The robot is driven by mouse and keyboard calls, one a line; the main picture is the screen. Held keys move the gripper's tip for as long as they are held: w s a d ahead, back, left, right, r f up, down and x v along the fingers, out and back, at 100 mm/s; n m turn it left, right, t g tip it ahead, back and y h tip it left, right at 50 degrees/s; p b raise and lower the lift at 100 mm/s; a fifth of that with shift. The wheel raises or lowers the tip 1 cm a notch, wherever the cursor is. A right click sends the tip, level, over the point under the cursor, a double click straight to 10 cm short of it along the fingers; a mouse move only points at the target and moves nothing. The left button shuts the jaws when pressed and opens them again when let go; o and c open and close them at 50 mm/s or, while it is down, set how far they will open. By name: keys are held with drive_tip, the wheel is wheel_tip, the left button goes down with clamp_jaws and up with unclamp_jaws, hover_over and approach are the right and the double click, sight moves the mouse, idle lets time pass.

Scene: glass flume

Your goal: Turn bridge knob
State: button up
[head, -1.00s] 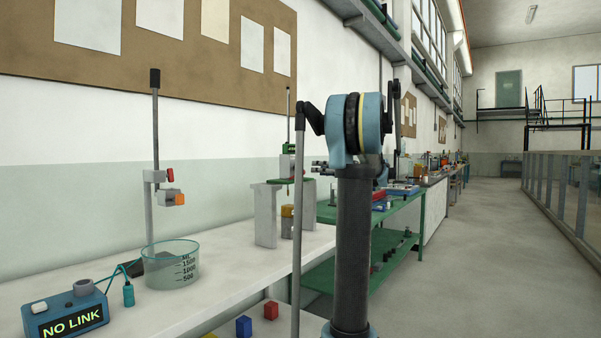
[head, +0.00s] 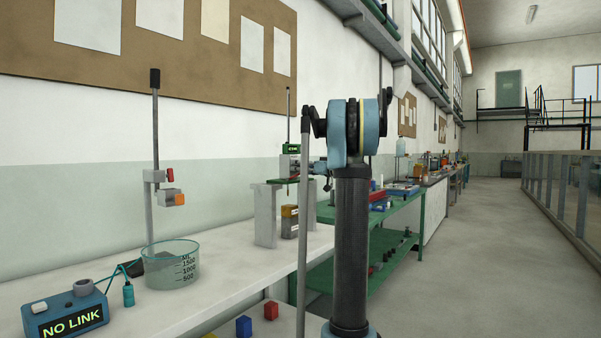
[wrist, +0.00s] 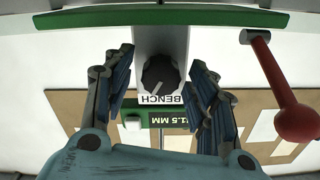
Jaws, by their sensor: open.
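The black, ridged round knob (wrist: 160,75) is on a grey upright housing at the middle of the wrist view. My gripper (wrist: 162,62) is open, with one finger on each side of the knob in the picture and gaps on both sides. I cannot tell how deep the fingertips reach. In the head view the bridge (head: 266,215) stands on the white bench, with the green display (head: 292,149) above it. The knob is not discernible there.
A green bar (wrist: 220,17) crosses beyond the knob. In the head view, a glass beaker (head: 170,266) and a blue "NO LINK" box (head: 65,310) stand on the bench.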

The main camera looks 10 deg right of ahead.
drive_tip(key=c, duration=1)
drive_tip(key=shift+c, duration=0.2)
drive_tip(key=shift+m, duration=0.5)
drive_tip(key=o, duration=1)
drive_tip(key=shift+o, duration=0.2)
drive_tip(key=v, duration=1.2)
drive_tip(key=shift+w, duration=0.1)
